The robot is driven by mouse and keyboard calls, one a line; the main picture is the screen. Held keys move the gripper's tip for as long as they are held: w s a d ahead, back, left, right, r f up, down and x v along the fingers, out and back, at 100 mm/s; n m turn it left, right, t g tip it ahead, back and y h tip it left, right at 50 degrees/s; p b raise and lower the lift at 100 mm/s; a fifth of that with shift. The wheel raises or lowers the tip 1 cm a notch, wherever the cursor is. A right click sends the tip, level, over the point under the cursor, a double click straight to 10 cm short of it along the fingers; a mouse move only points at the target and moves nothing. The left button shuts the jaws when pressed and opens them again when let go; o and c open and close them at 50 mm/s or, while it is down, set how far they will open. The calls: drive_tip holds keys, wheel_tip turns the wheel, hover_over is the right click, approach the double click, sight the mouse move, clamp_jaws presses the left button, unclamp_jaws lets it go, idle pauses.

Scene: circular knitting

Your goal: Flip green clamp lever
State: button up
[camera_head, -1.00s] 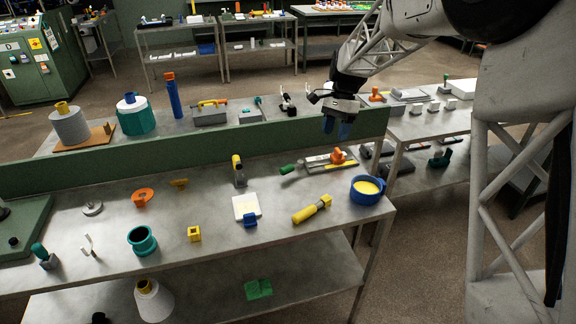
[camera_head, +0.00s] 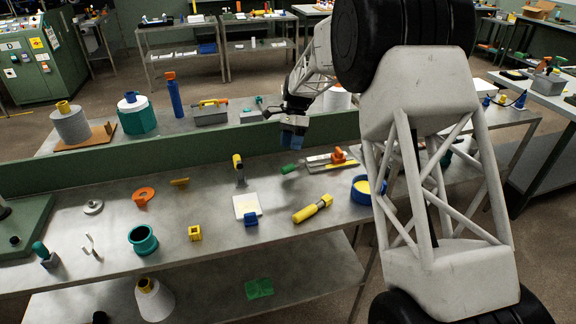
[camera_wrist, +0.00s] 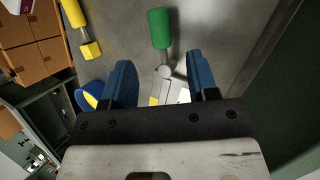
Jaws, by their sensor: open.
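The green clamp lever (camera_head: 290,168) points left from a metal clamp plate (camera_head: 318,164) on the bench. Its green handle (camera_wrist: 158,28) also shows upright in the wrist view, beyond and between the fingertips, with a metal pivot below it. An orange part (camera_head: 338,156) sits at the plate's right end. My gripper (camera_head: 292,141) has blue fingers and is in the air above and just behind the green lever. In the wrist view my gripper (camera_wrist: 160,64) is open and empty, its fingers apart on either side of the line of the lever. I see no contact.
A blue cup with yellow contents (camera_head: 361,188) stands right of the clamp, partly behind my arm. A yellow-handled tool (camera_head: 312,209) lies in front, and an upright yellow-topped tool (camera_head: 239,168) stands left. A low green divider (camera_head: 190,157) runs behind the bench tools.

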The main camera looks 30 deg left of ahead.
sight(293, 167)
drive_tip(key=shift+f, duration=0.1)
drive_tip(key=shift+x, duration=3.85)
clamp_jaws()
